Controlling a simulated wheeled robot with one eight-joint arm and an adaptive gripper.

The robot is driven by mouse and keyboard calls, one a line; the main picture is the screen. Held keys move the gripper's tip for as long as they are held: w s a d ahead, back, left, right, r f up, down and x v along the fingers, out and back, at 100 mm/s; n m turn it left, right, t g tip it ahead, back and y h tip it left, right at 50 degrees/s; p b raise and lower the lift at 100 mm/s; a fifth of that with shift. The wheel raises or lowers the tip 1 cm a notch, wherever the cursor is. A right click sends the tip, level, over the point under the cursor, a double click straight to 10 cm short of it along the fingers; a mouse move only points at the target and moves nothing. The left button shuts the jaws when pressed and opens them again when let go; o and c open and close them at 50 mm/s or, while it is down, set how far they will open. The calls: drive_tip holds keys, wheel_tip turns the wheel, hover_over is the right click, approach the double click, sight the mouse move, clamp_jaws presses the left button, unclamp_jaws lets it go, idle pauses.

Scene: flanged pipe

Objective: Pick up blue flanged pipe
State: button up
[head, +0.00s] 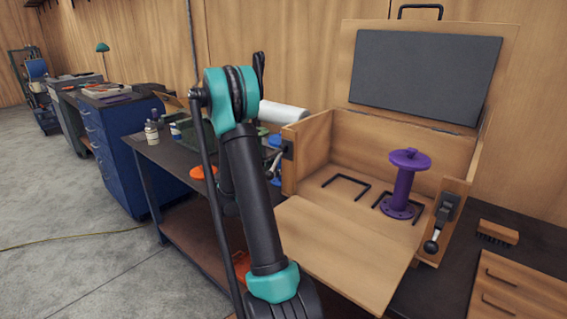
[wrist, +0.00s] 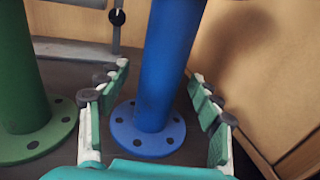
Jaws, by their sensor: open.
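The blue flanged pipe (wrist: 168,65) stands upright in the wrist view, its round bolt-holed flange (wrist: 147,132) resting on a dark surface. My gripper (wrist: 160,86) is open, with one finger left of the blue pipe and one right of it. The fingers do not appear to touch the pipe, and its top is out of frame. In the head view my arm hides the gripper and most of the area around it. Small blue patches show beside the arm there, but I cannot tell whether they are this pipe.
A green flanged pipe (wrist: 22,75) stands close left of the blue one. A wooden wall (wrist: 250,60) is close on the right. In the head view, an open wooden box (head: 308,150) holds a purple flanged pipe (head: 403,185). A white roll (head: 284,112) lies behind my arm.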

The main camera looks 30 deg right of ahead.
clamp_jaws()
idle(0.4)
drive_tip(key=shift+r, duration=0.1)
